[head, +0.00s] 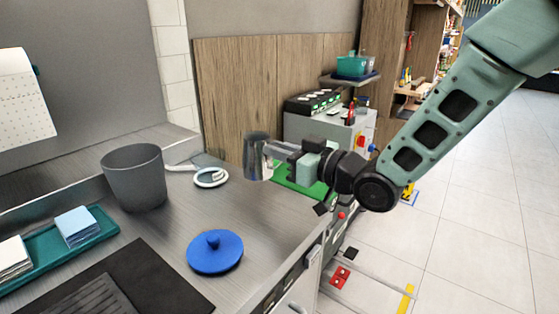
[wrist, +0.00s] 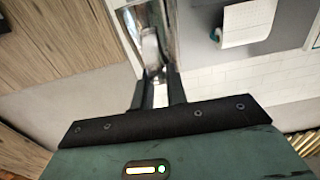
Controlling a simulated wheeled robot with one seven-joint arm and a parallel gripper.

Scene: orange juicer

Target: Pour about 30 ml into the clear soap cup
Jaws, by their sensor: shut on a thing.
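A shiny metal cup (head: 257,158) is held upright or nearly so above the counter (head: 262,225) in the head view. My gripper (head: 272,156) is shut on it from the right. In the wrist view the metal surface (wrist: 152,48) shows between the fingers of my gripper (wrist: 158,92). The cup's inside and any liquid in it are hidden. I cannot pick out a clear soap cup with certainty in either view.
A grey bin (head: 133,178), a white ring-shaped thing (head: 211,178) and a blue lid (head: 215,252) stand on the counter. A green mat (head: 298,188) lies behind my gripper. A teal tray (head: 45,252) with sponge-like blocks is at left. A grey machine (head: 335,138) stands behind.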

